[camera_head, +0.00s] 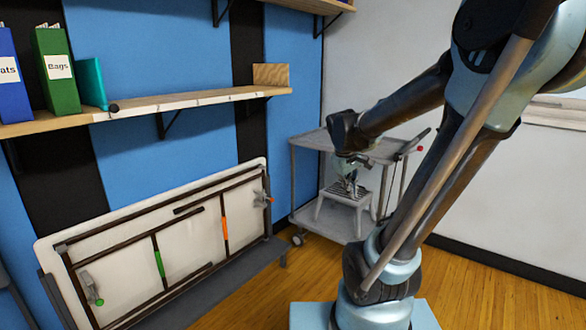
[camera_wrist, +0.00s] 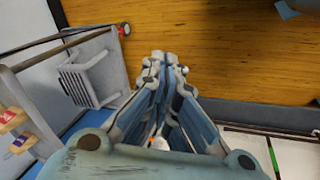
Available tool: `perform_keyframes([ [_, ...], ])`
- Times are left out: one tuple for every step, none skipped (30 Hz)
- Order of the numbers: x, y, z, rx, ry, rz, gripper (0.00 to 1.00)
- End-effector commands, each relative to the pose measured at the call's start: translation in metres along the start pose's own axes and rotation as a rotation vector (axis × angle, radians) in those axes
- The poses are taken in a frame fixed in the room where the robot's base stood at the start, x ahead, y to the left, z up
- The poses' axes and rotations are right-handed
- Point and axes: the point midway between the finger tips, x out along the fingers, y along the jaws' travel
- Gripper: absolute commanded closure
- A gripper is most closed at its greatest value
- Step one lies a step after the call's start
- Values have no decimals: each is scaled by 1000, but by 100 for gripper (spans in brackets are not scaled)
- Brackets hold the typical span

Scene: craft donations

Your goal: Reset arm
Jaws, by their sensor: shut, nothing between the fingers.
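My arm rises from its base at the lower right of the head view and bends over to the left. My gripper (camera_head: 350,182) hangs at the end of the arm, in front of the grey cart, pointing down. In the wrist view my gripper (camera_wrist: 165,62) fills the middle, its two fingers together at the tips with nothing between them. Wooden floor lies beyond the fingertips in that view.
A grey cart (camera_head: 304,140) with a step stool (camera_head: 338,217) stands behind my gripper. A folded table (camera_head: 192,247) leans at the left wall. A wooden shelf (camera_head: 190,99) holds blue (camera_head: 12,85) and green binders (camera_head: 57,75). Wooden floor (camera_head: 468,290) is clear at right.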

Motion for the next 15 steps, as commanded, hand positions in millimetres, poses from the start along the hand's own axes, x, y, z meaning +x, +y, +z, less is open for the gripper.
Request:
perform_keyframes([
  [0,-6,15,35,0,-13,100],
  [0,-9,22,58,1,-22,100],
  [0,-14,31,87,1,-32,100],
  [1,-18,38,109,2,-41,100],
  [1,-22,45,130,2,-49,100],
  [2,-27,54,160,2,-59,100],
  [3,-31,61,181,3,-68,100],
  [3,-35,67,204,3,-76,100],
  [5,-40,76,232,3,-87,100],
  [6,-45,82,255,3,-96,100],
  [7,-49,88,276,3,-104,100],
  [9,-55,96,306,3,-114,100],
  [11,-60,102,327,3,-123,100],
  [12,-64,108,349,3,-131,100],
  [14,-70,115,378,2,-142,100],
])
